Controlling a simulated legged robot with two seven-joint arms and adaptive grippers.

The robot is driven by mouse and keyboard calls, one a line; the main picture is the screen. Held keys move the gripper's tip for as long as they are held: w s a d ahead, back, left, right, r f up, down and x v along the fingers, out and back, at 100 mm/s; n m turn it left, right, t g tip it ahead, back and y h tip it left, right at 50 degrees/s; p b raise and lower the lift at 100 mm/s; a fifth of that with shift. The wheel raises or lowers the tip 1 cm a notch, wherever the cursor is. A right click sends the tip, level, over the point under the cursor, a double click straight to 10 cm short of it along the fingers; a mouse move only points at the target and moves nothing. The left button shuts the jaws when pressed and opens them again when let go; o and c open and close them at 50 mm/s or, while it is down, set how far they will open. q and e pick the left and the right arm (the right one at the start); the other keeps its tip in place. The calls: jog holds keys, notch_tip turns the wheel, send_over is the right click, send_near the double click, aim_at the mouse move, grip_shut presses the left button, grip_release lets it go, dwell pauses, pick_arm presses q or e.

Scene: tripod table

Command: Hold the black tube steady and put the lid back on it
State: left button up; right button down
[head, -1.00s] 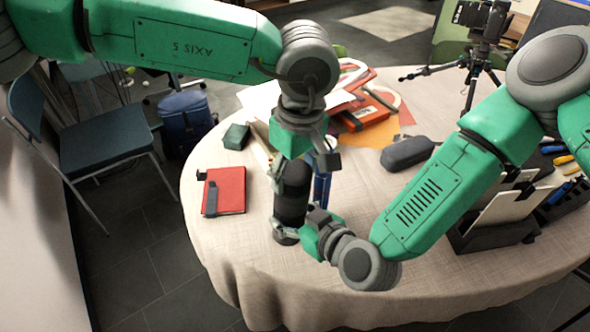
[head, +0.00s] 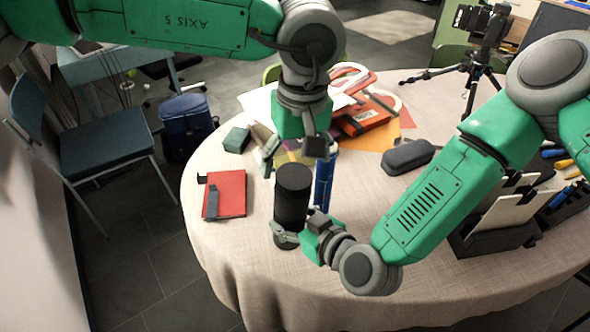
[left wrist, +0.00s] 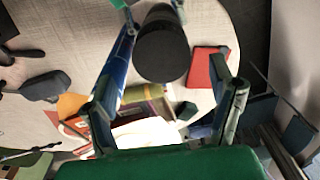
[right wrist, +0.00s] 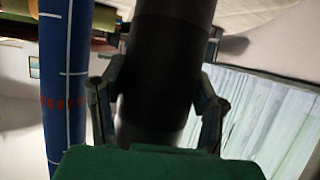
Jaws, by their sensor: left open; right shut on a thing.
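The black tube (head: 291,214) stands upright near the table's front edge. A flat, dark, round top closes its upper end, and the lid (head: 293,178) appears to sit on it. The lid's disc also shows in the left wrist view (left wrist: 162,54). My left gripper (head: 294,158) is open and empty, just above and behind the lid, with its fingers spread. My right gripper (head: 297,232) is shut on the lower part of the tube from the right. In the right wrist view the tube (right wrist: 165,70) stands between its fingers. The tube's far side is hidden.
A blue tube (head: 323,182) stands close to the right of the black one. A red notebook (head: 229,193) lies left, a dark case (head: 407,156) right. Books and papers (head: 362,118) lie behind. An organizer (head: 492,232) stands at the right. The front left tablecloth is clear.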

pick_arm(q)
notch_tip(320, 180, up, 8)
jog(key=shift+s+d, duration=0.2)
jog(key=shift+d, duration=0.05)
pick_arm(e)
jog(key=shift+c, duration=2.3)
grip_release()
jog(key=v, duration=1.2)
jog(key=shift+f, duration=0.1)
